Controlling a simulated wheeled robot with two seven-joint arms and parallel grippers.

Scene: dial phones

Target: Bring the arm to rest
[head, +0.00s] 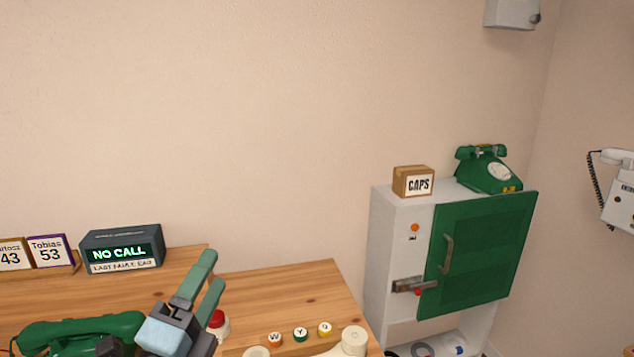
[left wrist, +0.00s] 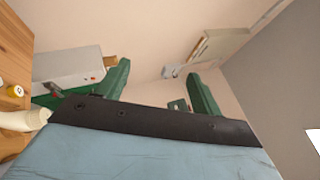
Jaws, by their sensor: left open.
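My left gripper (head: 205,283) has green fingers and a grey-blue body. In the head view it rises from the bottom edge, over the wooden desk, with its fingers pointing up. The fingers stand apart with nothing between them. The left wrist view shows the same two green fingers (left wrist: 160,92) spread wide and empty. A green dial phone (head: 85,330) sits on the desk at the left of the gripper, cut by the bottom edge. My right gripper is in neither view.
A display box (head: 120,250) reading NO CALL and name cards (head: 48,252) stand on the desk. Labelled caps (head: 300,335) and a cream handset (head: 353,341) lie at the front. A white cabinet (head: 385,250) with a green door (head: 485,250) holds a CAPS box (head: 413,182) and green phone (head: 488,172).

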